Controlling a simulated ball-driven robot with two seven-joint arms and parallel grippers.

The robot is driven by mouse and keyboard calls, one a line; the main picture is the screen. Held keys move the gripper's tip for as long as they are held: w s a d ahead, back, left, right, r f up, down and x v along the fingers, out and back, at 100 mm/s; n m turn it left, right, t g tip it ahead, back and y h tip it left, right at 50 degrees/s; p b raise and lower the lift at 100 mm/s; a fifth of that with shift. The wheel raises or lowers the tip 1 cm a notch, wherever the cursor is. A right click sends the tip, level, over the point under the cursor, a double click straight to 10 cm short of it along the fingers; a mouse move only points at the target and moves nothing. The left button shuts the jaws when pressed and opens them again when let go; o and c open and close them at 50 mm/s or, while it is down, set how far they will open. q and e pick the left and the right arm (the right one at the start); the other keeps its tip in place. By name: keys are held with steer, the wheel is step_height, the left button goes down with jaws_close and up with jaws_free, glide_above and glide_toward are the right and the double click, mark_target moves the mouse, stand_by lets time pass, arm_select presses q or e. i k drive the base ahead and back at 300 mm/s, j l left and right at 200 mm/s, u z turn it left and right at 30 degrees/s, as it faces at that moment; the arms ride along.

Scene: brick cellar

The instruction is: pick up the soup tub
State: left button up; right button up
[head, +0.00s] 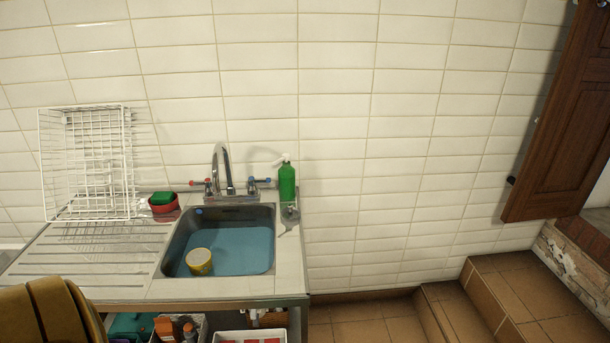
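A short round tub (199,262), yellow with a pale top, sits inside the sink (167,262) at its front left part. It looks like the soup tub, but I cannot read a label. The inside of the sink is blue; I cannot tell whether this is water. Neither of my grippers is in view.
The tap (222,168) rises behind the sink, with a green bottle (287,183) to its right. A white wire rack (90,160) and a red bowl with a green sponge (161,201) stand left. A brown rounded object (45,312) fills the lower left corner. Steps (500,300) are right.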

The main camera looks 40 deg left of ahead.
mark_target(200, 261)
steer(key=i+u, duration=0.15)
steer(key=i, duration=0.25)
steer(key=i+l+u, duration=0.15)
steer(key=i, duration=0.25)
steer(key=i+l+u, duration=0.15)
steer(key=i, duration=0.25)
steer(key=i+u, duration=0.2)
steer(key=u, duration=0.2)
steer(key=i+l+u, duration=0.1)
steer(key=u, duration=0.3)
steer(key=i+l+u, duration=0.2)
steer(key=u, duration=0.2)
steer(key=i+l+u, duration=0.2)
steer(key=u, duration=0.2)
